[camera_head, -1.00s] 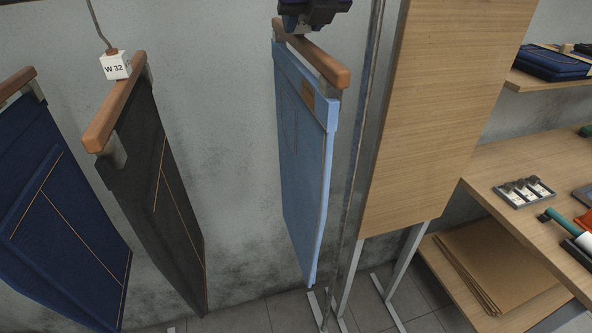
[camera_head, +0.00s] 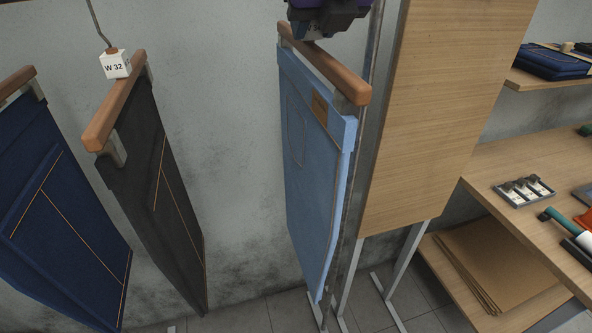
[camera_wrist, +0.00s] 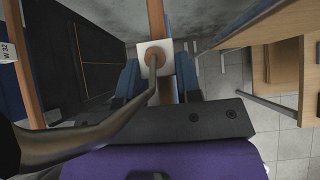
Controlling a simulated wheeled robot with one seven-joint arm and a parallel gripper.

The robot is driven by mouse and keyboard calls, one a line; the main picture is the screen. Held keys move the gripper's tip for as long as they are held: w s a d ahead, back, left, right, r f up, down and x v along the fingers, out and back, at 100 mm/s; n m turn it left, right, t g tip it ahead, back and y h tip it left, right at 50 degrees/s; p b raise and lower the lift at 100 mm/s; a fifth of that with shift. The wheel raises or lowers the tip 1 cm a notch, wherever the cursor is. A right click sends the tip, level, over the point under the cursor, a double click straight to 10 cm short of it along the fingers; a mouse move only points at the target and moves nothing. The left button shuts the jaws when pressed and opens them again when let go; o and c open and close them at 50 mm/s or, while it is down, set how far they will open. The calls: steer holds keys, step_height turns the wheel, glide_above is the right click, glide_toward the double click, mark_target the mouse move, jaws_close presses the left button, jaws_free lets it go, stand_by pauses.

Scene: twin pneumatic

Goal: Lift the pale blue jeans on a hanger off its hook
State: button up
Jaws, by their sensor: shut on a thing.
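The pale blue jeans (camera_head: 312,165) hang from a wooden hanger bar (camera_head: 335,72) with metal clips, in the middle of the head view. My gripper (camera_head: 318,30) is at the top edge of that view, just above the bar. In the wrist view my gripper (camera_wrist: 160,85) is shut on the hanger's white block, with a blue-tipped finger on either side. The wooden bar (camera_wrist: 156,18) runs away from the block there. A dark curved rod crosses the lower left of the wrist view. The hook is out of the head view, so I cannot tell whether the hanger still touches it.
Black jeans (camera_head: 155,190) on a hanger with a W 32 tag (camera_head: 116,64) and dark blue jeans (camera_head: 60,210) hang to the left. A wooden panel (camera_head: 430,110) on metal legs stands close on the right. A workbench (camera_head: 500,185) with small items stands further right.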

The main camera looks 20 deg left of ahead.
steer(key=shift+s+d, duration=0.4)
steer(key=shift+s, duration=0.25)
steer(key=shift+s+d, duration=0.35)
steer(key=shift+s, duration=0.3)
